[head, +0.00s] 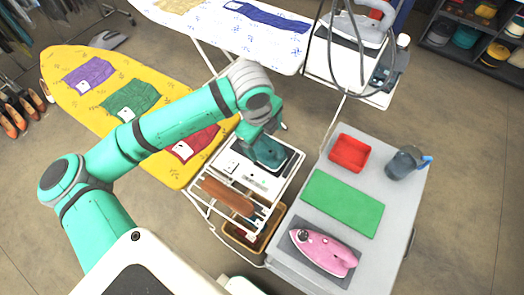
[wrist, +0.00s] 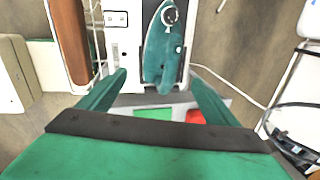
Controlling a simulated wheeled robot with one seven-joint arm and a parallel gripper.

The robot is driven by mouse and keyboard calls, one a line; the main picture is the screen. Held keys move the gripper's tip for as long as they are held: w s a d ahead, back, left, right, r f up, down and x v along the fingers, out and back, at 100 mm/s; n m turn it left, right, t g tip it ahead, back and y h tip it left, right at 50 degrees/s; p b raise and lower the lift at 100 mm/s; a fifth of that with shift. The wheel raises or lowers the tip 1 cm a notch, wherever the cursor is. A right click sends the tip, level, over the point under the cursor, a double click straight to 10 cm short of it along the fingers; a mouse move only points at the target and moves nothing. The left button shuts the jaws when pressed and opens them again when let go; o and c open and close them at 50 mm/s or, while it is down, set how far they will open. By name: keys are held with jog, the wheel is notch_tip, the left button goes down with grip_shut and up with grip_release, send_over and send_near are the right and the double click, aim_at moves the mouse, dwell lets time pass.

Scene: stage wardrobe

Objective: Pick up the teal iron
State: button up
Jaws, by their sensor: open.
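The teal iron (head: 270,153) lies on the white iron rest (head: 262,182) at the end of the yellow ironing board (head: 75,65).
A brown sleeve board (head: 228,195) lies beside the iron on the rack. A grey cart (head: 398,215) at right carries a pink iron (head: 322,253), a green mat (head: 342,203), a red tray (head: 349,152) and a cup (head: 402,163). Another iron (head: 358,28) with hoses stands behind.

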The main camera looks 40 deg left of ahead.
aim_at(269, 152)
jog(key=f, duration=0.3)
jog(key=w+f, duration=0.1)
jog(key=f, duration=0.2)
jog(key=w+f, duration=0.1)
jog(key=f, duration=0.2)
jog(key=shift+d+f, duration=0.1)
jog(key=shift+d, duration=0.1)
jog(key=c, duration=1.2)
